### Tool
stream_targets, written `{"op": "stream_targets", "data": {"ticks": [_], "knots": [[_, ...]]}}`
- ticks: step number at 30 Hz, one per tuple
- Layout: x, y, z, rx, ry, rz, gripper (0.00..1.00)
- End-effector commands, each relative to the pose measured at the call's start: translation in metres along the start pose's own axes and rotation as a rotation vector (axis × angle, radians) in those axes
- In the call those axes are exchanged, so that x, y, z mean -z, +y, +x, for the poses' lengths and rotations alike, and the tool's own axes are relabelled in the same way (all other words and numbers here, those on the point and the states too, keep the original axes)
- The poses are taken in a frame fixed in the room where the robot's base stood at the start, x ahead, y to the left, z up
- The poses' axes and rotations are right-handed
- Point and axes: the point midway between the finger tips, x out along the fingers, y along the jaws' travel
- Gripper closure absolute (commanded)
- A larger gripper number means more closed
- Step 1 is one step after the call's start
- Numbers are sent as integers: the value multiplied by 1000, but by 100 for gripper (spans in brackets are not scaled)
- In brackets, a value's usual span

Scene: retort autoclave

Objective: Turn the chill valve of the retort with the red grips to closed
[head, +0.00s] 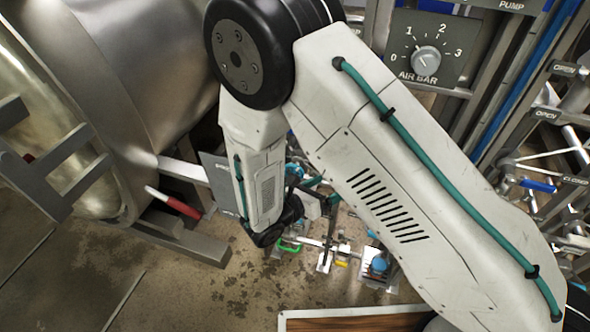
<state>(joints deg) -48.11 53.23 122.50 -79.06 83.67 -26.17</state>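A large steel retort vessel (150,60) fills the left of the head view. A lever with a red grip (178,204) sticks out at its lower front. My arm crosses the middle and bends down to my wrist. My gripper (326,212) is small and partly hidden past the wrist, amid similar-looking parts. Its fingers are not clear, and I see nothing certain in its grasp.
A dial panel marked AIR BAR (427,48) is at the upper right, pointer near 1. Pipes and uprights crowd the right side. Small valves with green, yellow and blue parts (375,265) stand low in the middle. Stained floor (200,285) is open at lower left.

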Motion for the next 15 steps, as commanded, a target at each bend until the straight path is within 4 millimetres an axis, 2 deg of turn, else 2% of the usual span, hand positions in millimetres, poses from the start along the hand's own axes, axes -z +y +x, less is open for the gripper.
{"op": "stream_targets", "data": {"ticks": [1,3,6,9,11,15], "knots": [[16,23,-7,-83,-67,-91,17],[28,53,-17,-192,-160,-197,17],[35,90,-33,-319,-283,-312,17],[30,111,-44,-387,-368,-379,17],[26,118,-46,-405,-399,-405,17],[19,126,-38,-407,-418,-428,17]]}}
